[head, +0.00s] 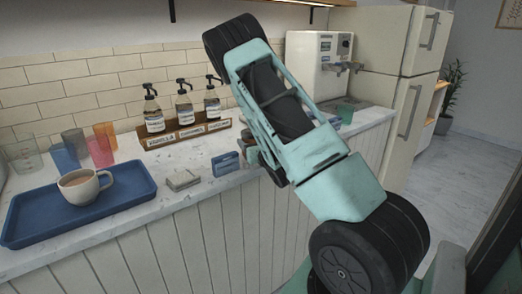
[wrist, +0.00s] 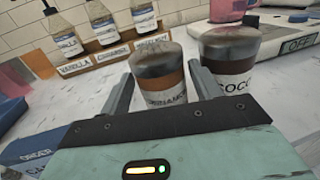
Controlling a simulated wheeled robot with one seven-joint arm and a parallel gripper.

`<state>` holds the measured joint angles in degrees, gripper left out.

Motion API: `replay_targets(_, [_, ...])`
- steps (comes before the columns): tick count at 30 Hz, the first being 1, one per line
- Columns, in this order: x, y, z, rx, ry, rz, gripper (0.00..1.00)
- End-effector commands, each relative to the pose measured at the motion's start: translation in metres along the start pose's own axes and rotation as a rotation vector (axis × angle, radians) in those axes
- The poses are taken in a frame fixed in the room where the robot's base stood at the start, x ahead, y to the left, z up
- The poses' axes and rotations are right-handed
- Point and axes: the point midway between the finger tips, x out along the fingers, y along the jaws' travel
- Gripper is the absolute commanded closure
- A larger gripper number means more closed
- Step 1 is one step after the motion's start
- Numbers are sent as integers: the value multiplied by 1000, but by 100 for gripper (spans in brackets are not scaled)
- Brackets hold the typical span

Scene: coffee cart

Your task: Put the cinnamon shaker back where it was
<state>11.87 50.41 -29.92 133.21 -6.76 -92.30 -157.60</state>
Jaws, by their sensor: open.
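The cinnamon shaker (wrist: 162,78) stands upright in the wrist view, with a metal top, brown contents and a partly covered white label. My gripper (wrist: 160,70) is open, with one finger on each side of this shaker. I cannot tell whether the fingers touch it. Its base is hidden behind the gripper body. The cocoa shaker (wrist: 230,62) stands upright just right of it, outside the right finger. In the head view my arm hides both shakers and most of the gripper.
A wooden rack (head: 186,133) holds three syrup bottles behind. A blue order box (head: 227,163) and a small grey item (head: 183,180) lie left of the gripper. A blue tray (head: 125,201) bears a coffee cup (head: 82,187). A white machine (head: 318,65) stands at the back.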

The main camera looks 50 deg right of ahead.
Motion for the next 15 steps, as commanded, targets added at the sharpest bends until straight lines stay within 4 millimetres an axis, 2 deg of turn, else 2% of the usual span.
replay_targets(11, [-78,0,-3,0,2,-2,37])
replay_targets(12, [-80,-2,3,-1,5,-2,37])
replay_targets(15, [-84,-2,2,-6,12,3,37])
